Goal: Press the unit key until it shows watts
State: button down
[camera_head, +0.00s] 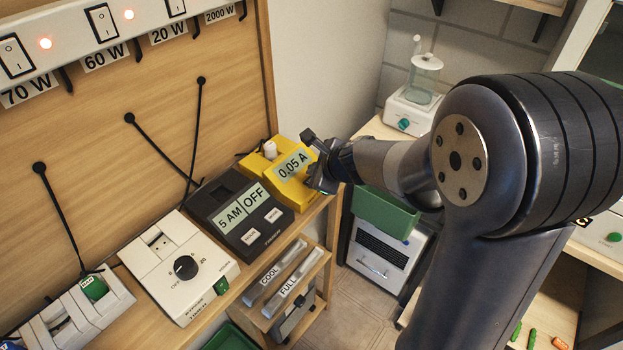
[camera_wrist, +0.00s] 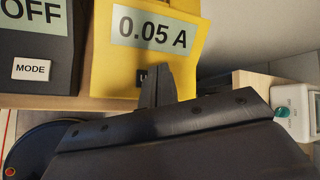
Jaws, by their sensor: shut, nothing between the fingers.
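The yellow meter (camera_head: 283,196) stands at the right end of the wooden shelf. Its display reads 0.05 A in both views, so it shows amps. In the wrist view the yellow meter (camera_wrist: 104,60) fills the upper middle. A dark key (camera_wrist: 139,77) with a light letter, probably the unit key, sits below the display and is mostly hidden behind my fingers. My gripper (camera_wrist: 158,82) is shut and empty, with its fingertips at the key. I cannot tell whether they touch it. In the head view my gripper (camera_head: 320,168) covers the meter's right front.
A black timer (camera_head: 240,215) reading 5 AM and OFF stands just left of the meter. A white dial box (camera_head: 178,265) is further left. Labelled switches (camera_head: 105,24) line the wall above. A green bin (camera_head: 385,215) stands to the right.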

jog(key=shift+f+b, duration=0.45)
jog(key=shift+f+b, duration=0.3)
jog(key=shift+b, duration=0.05)
dwell(0.6)
jog(key=shift+r+p, duration=0.7)
jog(key=shift+p, duration=0.05)
notch_tip(320, 180, up, 5)
jog(key=p, duration=0.4)
jog(key=shift+p, duration=0.4)
dwell(0.6)
